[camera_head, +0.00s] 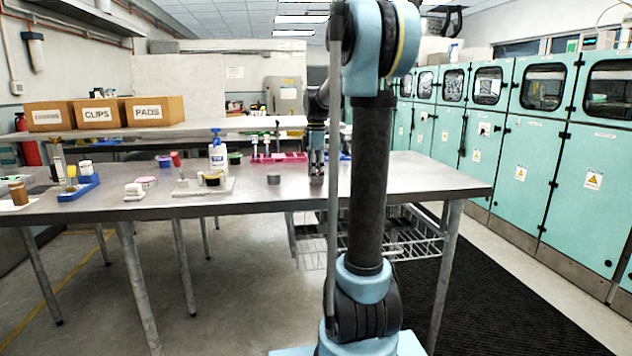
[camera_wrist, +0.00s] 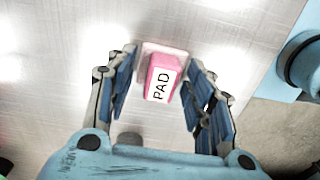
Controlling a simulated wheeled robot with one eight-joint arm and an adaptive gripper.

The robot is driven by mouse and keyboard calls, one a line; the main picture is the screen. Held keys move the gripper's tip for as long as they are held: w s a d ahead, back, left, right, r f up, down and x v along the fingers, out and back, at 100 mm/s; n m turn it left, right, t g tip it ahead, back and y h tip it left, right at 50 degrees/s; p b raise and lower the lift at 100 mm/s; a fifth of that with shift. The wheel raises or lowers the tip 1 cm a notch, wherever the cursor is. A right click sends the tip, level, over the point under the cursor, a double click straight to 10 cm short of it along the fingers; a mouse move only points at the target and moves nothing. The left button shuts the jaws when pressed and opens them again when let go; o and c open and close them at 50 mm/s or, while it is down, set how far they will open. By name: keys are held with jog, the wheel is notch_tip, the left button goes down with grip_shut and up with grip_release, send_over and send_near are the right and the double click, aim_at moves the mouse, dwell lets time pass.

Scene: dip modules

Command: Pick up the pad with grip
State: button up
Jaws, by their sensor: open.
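The pad (camera_wrist: 161,76) shows in the wrist view as a pink block with a white label reading PAD, on a pale flat base. It lies on the metal table. My gripper (camera_wrist: 162,58) is open, with one blue-padded finger on each side of the pad and visible gaps between. The pad is not held. In the head view my gripper (camera_head: 316,168) points down over the right part of the table, and I cannot make out the pad there. How high the fingertips are above the table is hard to tell.
The metal table (camera_head: 420,178) is clear to the right of my gripper. A small grey cylinder (camera_head: 273,179) stands to its left. Boxes (camera_head: 155,109) sit on the shelf behind.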

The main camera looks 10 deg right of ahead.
jog(key=c, duration=1.1)
jog(key=shift+c, duration=0.2)
jog(key=shift+r, duration=0.1)
notch_tip(320, 180, up, 10)
jog(key=shift+f, duration=0.1)
jog(key=o, duration=0.5)
jog(key=c, duration=0.4)
